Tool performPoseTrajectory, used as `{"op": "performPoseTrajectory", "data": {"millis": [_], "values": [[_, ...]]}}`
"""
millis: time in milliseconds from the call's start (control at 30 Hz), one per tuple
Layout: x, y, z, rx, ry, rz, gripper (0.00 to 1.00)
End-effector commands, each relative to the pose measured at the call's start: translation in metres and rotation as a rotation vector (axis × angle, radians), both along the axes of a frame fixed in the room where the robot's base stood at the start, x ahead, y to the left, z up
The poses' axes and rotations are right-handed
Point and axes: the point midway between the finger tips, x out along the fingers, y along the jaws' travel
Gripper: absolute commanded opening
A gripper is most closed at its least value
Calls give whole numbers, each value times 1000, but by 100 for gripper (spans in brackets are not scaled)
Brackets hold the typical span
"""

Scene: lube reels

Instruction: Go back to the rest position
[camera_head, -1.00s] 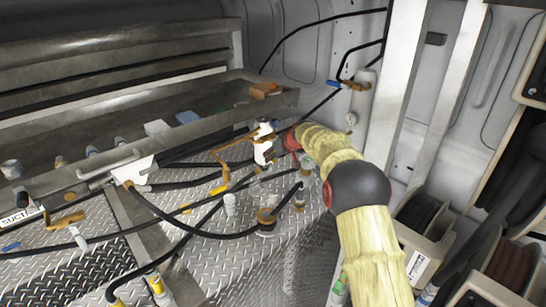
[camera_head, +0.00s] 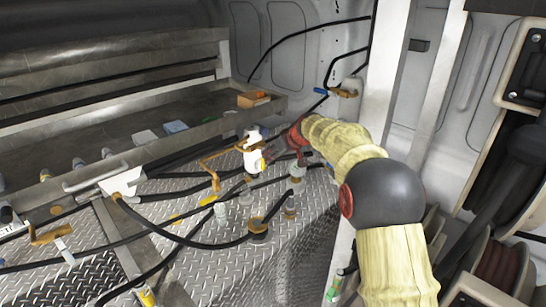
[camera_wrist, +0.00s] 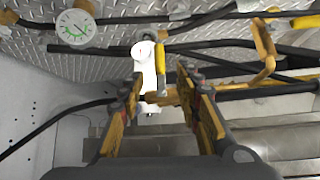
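My gripper (camera_wrist: 162,82) is open, with its two orange-brown fingers apart in the wrist view. I see nothing held between them. A white cylindrical fitting (camera_wrist: 147,70) with a yellow-marked lever (camera_wrist: 160,66) shows in the gap, beyond the fingers; I cannot tell how far. In the head view, my arm in its yellow cover reaches in from the lower right. Its red wrist end lies just right of the white fitting (camera_head: 253,152), and the gripper itself is largely hidden there.
Black hoses (camera_head: 190,240) cross the diamond-plate floor (camera_head: 215,275). Orange valve handles (camera_head: 218,160) stick up near the white fitting. A metal tray (camera_head: 205,133) lies at the left, and a white post (camera_head: 385,90) stands behind my arm. Hose reels (camera_head: 498,265) are at the right. A dial gauge (camera_wrist: 75,27) shows in the wrist view.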

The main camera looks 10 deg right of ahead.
Motion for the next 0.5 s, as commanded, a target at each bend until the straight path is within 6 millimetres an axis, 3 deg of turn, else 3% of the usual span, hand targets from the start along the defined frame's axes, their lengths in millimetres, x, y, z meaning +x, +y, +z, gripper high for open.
{"op": "performPoseTrajectory", "data": {"millis": [267, 367, 500], "values": [[-2, 1, -2, 55, 32, -52, 34], [-22, 2, -33, 92, 124, -103, 34], [-69, 2, -72, 118, 267, -168, 34]]}}
